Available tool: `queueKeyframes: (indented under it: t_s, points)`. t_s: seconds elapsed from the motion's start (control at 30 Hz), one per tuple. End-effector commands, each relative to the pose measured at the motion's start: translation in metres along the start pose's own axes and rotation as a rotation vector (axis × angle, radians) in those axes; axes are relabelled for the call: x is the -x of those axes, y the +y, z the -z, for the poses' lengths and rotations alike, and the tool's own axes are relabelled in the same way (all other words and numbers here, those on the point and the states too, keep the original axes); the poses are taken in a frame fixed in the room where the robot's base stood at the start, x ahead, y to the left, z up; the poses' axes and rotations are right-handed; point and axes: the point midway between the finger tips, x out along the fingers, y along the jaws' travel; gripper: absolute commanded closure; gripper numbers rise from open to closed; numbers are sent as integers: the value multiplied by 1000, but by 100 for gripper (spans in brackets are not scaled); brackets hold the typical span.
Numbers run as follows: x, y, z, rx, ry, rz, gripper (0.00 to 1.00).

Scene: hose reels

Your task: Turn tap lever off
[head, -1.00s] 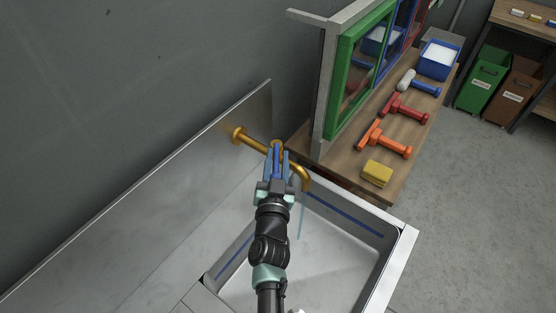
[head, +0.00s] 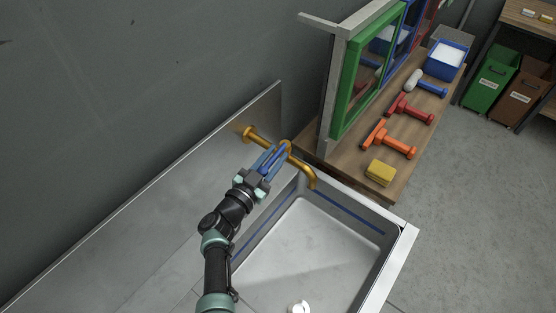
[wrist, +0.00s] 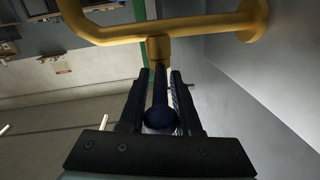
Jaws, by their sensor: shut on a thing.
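The brass tap (head: 300,165) comes out of the metal splashback and its spout bends down over the sink (head: 325,235). It crosses the top of the wrist view (wrist: 120,33). The blue tap lever (wrist: 160,115) points from the tap's stem back toward my wrist, its round end nearest the camera. My gripper (head: 277,155) is shut on the lever, one finger on each side; the wrist view shows my gripper (wrist: 160,95) around it. In the head view the fingers partly hide the lever. No water shows under the spout.
A wooden bench (head: 400,172) right of the sink holds a yellow sponge (head: 380,172), orange and red squeegees (head: 390,140), a blue tub (head: 444,60) and a green frame (head: 345,100). A small white thing (head: 298,307) lies in the sink. Green and brown bins stand at upper right.

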Motion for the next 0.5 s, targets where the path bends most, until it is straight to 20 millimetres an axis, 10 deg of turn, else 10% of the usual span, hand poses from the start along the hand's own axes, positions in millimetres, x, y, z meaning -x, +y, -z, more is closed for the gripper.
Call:
queueKeyframes:
  t_s: [0.5]
  points:
    - [0,-9,1,-3,27,-128,100]
